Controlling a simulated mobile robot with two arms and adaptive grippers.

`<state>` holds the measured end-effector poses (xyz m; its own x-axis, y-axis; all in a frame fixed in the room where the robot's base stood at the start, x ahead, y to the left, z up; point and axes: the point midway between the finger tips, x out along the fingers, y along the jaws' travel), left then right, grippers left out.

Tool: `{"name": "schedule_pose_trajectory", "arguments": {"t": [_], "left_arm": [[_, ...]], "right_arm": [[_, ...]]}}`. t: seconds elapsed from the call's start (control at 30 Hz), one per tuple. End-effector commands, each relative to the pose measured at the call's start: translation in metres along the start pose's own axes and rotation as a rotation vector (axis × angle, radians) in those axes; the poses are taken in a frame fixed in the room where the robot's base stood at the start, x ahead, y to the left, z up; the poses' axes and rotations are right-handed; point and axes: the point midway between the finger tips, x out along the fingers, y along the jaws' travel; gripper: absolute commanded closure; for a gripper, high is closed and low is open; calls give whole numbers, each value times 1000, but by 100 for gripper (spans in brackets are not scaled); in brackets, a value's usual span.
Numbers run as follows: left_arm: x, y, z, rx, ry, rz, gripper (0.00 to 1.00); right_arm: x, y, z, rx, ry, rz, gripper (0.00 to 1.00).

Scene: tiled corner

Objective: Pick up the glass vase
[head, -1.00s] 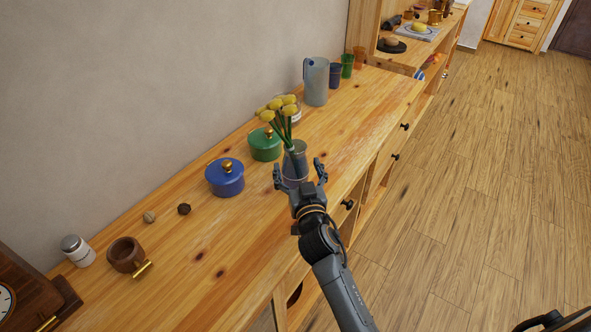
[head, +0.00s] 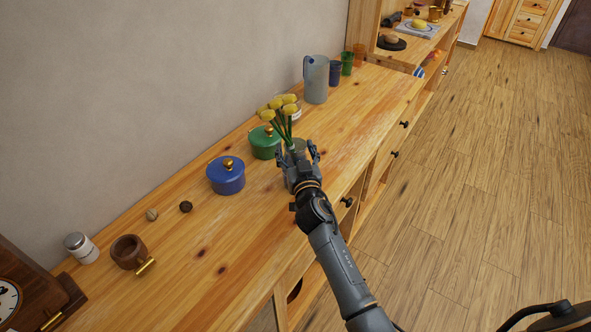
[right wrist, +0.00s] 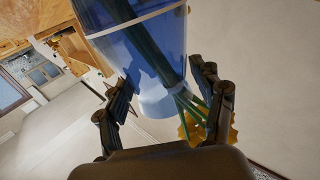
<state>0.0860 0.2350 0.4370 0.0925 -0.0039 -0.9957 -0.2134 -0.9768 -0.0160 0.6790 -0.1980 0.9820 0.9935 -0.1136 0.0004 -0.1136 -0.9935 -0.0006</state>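The glass vase (head: 299,145) stands upright on the wooden sideboard, with yellow flowers (head: 281,107) on green stems in it. My right gripper (head: 297,153) is at the vase, one finger on each side, and hides much of its lower part. In the right wrist view the bluish, see-through vase (right wrist: 150,60) lies between the spread fingers of the gripper (right wrist: 160,78). The fingers look open around it, with a small gap at the right; contact at the left is unclear. My left gripper is not in view.
On the sideboard (head: 245,245), a green pot (head: 264,147) and a blue pot (head: 226,179) stand left of the vase. A grey pitcher (head: 316,82) and several coloured cups are behind it. A wooden mug (head: 128,251) is at the front left. The wall is close behind.

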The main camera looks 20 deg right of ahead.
Motion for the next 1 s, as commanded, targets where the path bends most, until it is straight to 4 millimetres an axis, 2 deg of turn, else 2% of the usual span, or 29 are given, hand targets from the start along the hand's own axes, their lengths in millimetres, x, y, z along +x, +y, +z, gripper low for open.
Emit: {"name": "schedule_pose_trajectory", "arguments": {"t": [0.03,0.2,0.27,0.3,0.67,0.87,1.0], "left_arm": [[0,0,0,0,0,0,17],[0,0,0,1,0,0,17],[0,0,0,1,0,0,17],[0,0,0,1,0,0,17],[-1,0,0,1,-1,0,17],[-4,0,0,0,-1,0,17],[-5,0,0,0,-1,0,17]], "right_arm": [[0,0,0,0,0,0,50],[0,0,0,0,0,0,85],[0,0,0,0,0,0,97],[0,0,0,0,0,0,100],[0,0,-5,-1,4,-1,100],[0,0,-19,-1,5,-1,100],[0,0,-36,-1,7,-2,100]]}}
